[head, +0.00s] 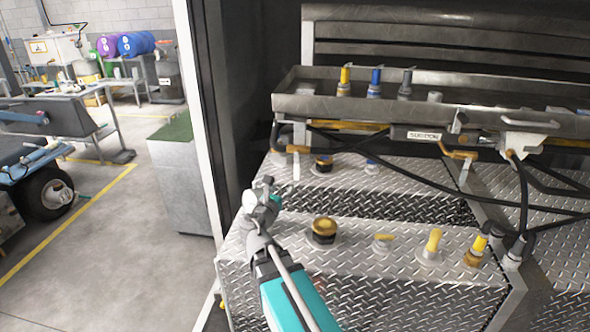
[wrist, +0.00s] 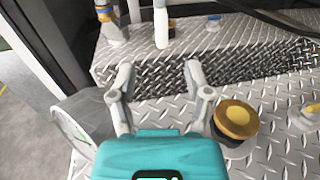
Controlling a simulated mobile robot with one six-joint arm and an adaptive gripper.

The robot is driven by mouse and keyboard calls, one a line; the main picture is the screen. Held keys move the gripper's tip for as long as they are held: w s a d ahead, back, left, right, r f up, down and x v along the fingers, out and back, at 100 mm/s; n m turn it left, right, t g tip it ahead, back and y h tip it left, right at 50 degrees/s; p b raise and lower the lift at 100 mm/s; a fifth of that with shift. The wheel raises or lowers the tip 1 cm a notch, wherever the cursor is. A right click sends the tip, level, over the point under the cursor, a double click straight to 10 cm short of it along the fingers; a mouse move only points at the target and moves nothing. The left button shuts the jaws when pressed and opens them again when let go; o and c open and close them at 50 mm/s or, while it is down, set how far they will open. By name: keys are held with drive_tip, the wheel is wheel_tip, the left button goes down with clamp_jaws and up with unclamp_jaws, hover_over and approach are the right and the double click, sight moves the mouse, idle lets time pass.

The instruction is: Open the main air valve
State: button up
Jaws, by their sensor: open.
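No label I can read names the main air valve, so I cannot tell which fitting it is. A yellow lever handle (head: 297,150) sits on a grey fitting under the left end of the metal tray. A second yellow lever handle (head: 458,152) is farther right under the tray. My gripper (head: 263,190) is above the left end of the diamond-plate tank top, below and left of the first handle. In the wrist view my gripper (wrist: 159,76) has its two fingers spread apart with nothing between them. A grey fitting with yellow parts (wrist: 106,14) is ahead, up and left.
A brass-coloured cap (head: 324,226) stands right of my gripper, with yellow-topped fittings (head: 433,242) beyond. The metal tray (head: 340,100) overhangs the rear step. Black hoses (head: 400,165) cross at right. A dark door frame (head: 225,100) stands close on the left; open floor lies beyond.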

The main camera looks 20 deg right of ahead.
sight(295, 169)
drive_tip(key=x, duration=1.3)
drive_tip(key=shift+w+d+f, duration=0.1)
drive_tip(key=shift+w+d, duration=0.15)
drive_tip(key=shift+d, duration=0.05)
drive_tip(key=shift+c, duration=0.2)
clamp_jaws()
